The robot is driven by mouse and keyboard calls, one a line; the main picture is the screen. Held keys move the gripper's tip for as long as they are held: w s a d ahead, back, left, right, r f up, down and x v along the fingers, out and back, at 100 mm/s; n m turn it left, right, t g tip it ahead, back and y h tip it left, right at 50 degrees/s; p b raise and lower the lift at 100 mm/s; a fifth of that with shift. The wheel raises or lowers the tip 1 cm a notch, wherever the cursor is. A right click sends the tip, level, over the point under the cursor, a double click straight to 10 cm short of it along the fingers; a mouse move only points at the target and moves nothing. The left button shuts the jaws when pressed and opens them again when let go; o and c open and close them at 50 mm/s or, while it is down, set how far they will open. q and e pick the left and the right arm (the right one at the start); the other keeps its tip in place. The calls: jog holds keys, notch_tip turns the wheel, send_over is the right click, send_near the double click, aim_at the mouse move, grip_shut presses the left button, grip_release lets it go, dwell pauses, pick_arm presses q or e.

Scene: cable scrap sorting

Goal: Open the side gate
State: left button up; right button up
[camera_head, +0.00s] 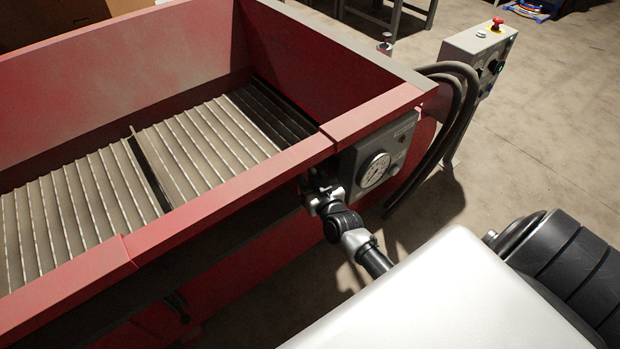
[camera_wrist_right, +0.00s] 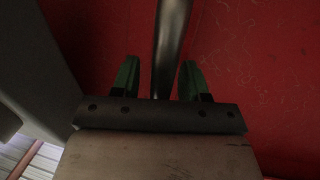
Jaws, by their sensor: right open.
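The red trough of a machine fills the left of the head view. Its near side wall has a rim section (camera_head: 232,198) set off by seams at both ends, which looks like the side gate. My right gripper (camera_head: 311,184) is at the outside of this wall, just below and left of the gauge box; its fingertips are hard to make out there. In the right wrist view its two green fingers (camera_wrist_right: 158,76) are open, with a grey metal bar (camera_wrist_right: 171,45) between them, in front of the red wall. I cannot tell whether they touch the bar. My left gripper is not in view.
A grey box with a round gauge (camera_head: 375,169) sits on the wall right beside my right gripper. Thick black hoses (camera_head: 460,110) run down near a control post (camera_head: 478,50) with a red button. Slatted conveyor (camera_head: 85,205) lies inside the trough.

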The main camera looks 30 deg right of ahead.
jog(key=shift+w, duration=0.2)
grip_shut()
dwell(0.3)
